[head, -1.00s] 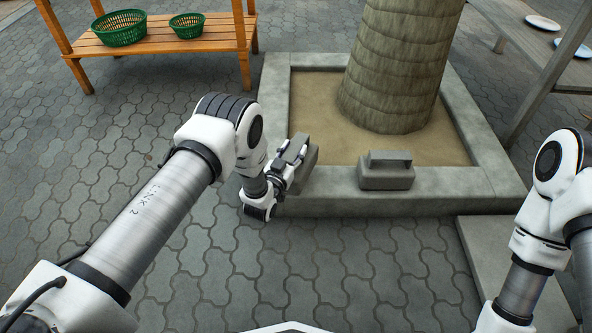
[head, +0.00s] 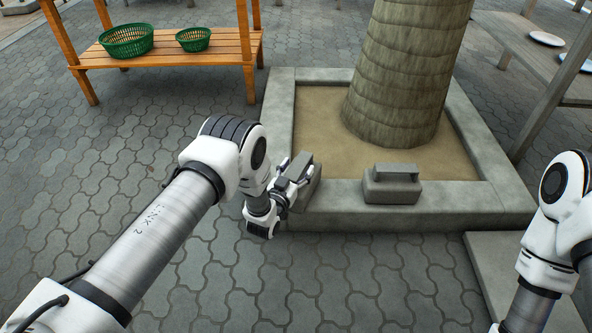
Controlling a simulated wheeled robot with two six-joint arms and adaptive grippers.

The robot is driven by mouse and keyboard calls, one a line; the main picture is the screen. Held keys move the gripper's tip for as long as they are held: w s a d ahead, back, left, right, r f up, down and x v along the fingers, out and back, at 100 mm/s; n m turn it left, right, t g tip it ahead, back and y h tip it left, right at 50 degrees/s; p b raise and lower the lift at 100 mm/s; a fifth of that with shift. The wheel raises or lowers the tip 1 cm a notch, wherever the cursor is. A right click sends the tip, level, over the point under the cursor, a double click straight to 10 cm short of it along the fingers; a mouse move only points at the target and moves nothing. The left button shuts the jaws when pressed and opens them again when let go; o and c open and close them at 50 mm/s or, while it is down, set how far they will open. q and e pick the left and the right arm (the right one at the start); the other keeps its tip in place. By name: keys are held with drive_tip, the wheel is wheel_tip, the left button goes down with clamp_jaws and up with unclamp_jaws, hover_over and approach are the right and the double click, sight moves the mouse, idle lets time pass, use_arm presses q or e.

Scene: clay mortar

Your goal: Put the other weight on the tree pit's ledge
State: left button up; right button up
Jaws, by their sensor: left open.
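One grey block weight with a raised handle (head: 391,187) sits upright on the front ledge of the tree pit (head: 440,194). The other grey weight (head: 312,188) is at the ledge's front left corner, partly hidden by my left gripper (head: 294,175). It appears to rest on the ledge there. My left gripper is open, with its fingers at the weight's handle; whether they touch it is hard to tell. My right arm comes in at the right edge, and its gripper is out of view.
A thick tree trunk (head: 408,75) rises from the sandy pit. A wooden bench (head: 175,48) with two green baskets (head: 126,41) stands at the back left. A grey table with white plates (head: 546,39) is at the right. The paving in front is clear.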

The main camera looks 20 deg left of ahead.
use_arm(q)
drive_tip(key=s+a+f+g+y+p, duration=0.15)
drive_tip(key=s+g, duration=0.25)
drive_tip(key=s, duration=0.6)
drive_tip(key=s+a+f+n+g+p, duration=0.1)
drive_tip(key=s+f+g+p, duration=0.2)
drive_tip(key=s, duration=0.7)
drive_tip(key=s+a+f+g+p, duration=0.1)
drive_tip(key=s+a+f+g, duration=0.3)
drive_tip(key=s, duration=0.6)
drive_tip(key=s+d+r+g, duration=0.1)
drive_tip(key=s+r+g, duration=0.1)
drive_tip(key=s+g, duration=0.35)
drive_tip(key=s+d+r+g, duration=0.1)
drive_tip(key=s+r+g, duration=0.15)
drive_tip(key=s, duration=0.65)
wheel_tip(320, 180, up, 46)
drive_tip(key=t+p, duration=0.1)
drive_tip(key=p, duration=4.4)
drive_tip(key=shift+f+n+p, duration=0.25)
drive_tip(key=shift+n+p, duration=0.05)
drive_tip(key=shift+p, duration=0.1)
